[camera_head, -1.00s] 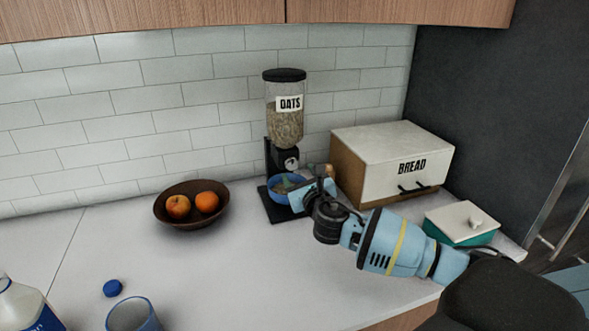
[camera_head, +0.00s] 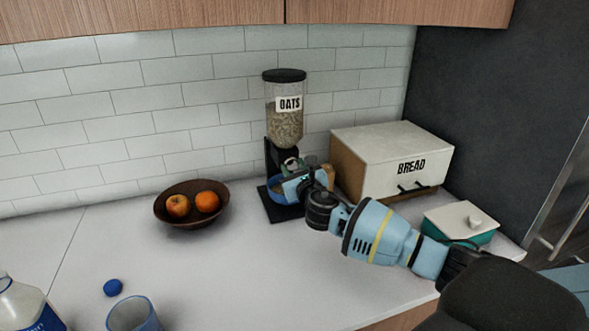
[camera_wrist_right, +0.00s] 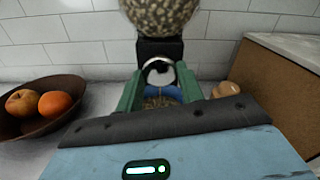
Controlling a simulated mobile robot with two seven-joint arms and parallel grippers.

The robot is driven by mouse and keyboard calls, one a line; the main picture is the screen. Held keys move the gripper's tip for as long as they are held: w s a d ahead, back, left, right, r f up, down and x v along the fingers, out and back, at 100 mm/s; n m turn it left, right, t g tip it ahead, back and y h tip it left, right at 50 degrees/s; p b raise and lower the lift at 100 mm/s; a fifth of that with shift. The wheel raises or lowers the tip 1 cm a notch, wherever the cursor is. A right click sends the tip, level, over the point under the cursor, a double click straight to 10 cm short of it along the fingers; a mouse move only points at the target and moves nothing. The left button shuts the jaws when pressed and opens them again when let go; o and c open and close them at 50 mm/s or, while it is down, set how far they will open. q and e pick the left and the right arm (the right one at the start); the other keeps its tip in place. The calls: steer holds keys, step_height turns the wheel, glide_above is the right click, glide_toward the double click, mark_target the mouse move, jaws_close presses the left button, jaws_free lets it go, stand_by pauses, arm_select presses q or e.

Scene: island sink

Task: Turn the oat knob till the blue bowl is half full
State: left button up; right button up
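The oat dispenser (camera_head: 284,125) stands against the tiled wall, its clear hopper holding oats. Its round pale knob (camera_wrist_right: 159,72) shows in the right wrist view between the green fingers of my right gripper (camera_wrist_right: 160,76). The fingers are spread, one on each side of the knob; I cannot tell whether they touch it. The blue bowl (camera_head: 279,202) sits on the dispenser's base, partly hidden by the gripper. Some oats (camera_wrist_right: 160,102) show low in it. My left gripper is out of view.
A brown bowl with fruit (camera_head: 170,220) stands left of the dispenser. The bread box (camera_head: 395,160) is close on the right, with a teal lidded dish (camera_head: 462,225) in front of it. A bottle, blue cap and cup are at front left.

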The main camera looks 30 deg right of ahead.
steer(key=c, duration=0.3)
steer(key=shift+c, duration=0.2)
steer(key=m, duration=1.1)
steer(key=shift+m, duration=0.3)
stand_by(0.4)
steer(key=o, duration=1)
steer(key=shift+s+a, duration=0.1)
